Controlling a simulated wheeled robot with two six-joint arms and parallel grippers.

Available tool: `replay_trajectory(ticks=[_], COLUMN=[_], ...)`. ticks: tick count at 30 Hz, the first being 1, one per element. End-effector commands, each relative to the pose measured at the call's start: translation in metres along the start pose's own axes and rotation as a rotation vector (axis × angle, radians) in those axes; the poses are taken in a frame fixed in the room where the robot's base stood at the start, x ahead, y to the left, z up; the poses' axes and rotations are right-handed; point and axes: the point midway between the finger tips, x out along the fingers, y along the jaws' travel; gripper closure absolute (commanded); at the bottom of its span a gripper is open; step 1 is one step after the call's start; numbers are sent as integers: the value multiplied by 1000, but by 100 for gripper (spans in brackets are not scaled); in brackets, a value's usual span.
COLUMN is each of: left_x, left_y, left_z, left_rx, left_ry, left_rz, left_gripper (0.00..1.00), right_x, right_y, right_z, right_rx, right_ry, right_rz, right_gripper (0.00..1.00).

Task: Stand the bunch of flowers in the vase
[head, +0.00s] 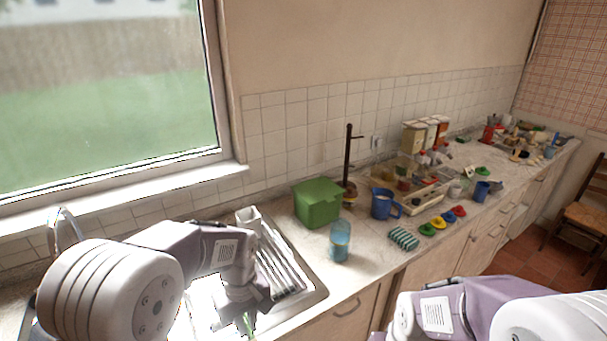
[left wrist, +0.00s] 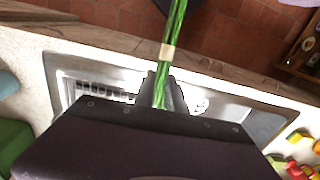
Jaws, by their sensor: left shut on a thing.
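My left gripper (head: 242,312) is over the sink at the bottom of the head view. It is shut on the green stems of the bunch of flowers (head: 249,325). In the left wrist view the fingers (left wrist: 163,92) pinch the stems (left wrist: 176,28) just below a beige band; the blooms are not visible. A translucent blue vessel (head: 340,241), which looks like the vase, stands upright on the counter to the right of the sink, apart from the gripper. My right gripper is out of view; only its arm shows at the lower right.
A green box (head: 318,203) stands behind the blue vessel. A blue jug (head: 383,205), a striped sponge (head: 404,238) and several coloured pieces are to its right. A draining board (head: 283,262) lies beside the left arm. The counter in front of the vessel is clear.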

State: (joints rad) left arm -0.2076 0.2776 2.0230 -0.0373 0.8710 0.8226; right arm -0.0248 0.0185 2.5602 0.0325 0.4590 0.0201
Motion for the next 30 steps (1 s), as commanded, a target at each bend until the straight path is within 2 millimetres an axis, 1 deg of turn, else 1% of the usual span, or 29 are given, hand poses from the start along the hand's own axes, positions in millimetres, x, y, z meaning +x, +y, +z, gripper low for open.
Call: replay_trajectory(ticks=[1,3,5,6,9,11,15,18,21,30], left_x=[6,16,27,34,50,57,67,68,69,68], left_y=[-9,-20,-30,-37,-48,-51,-51,-47,-44,-43], left_z=[-2,-6,-10,-13,-18,-21,-26,-31,-35,-35], left_rx=[-18,-32,-8,15,123,196,381,496,569,592], left_ry=[-3,-4,-4,-3,3,6,14,22,24,26], left_rz=[-2,-2,-3,-3,-2,-2,0,1,0,0], left_gripper=[100,100,100,100,100,100,100,100,100,100], right_x=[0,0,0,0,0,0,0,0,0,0], right_y=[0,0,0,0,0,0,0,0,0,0], right_z=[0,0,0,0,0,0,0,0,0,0], right_rx=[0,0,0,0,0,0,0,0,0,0], right_ry=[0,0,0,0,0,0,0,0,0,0], right_rz=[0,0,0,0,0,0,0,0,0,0], right_gripper=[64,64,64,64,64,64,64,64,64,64])
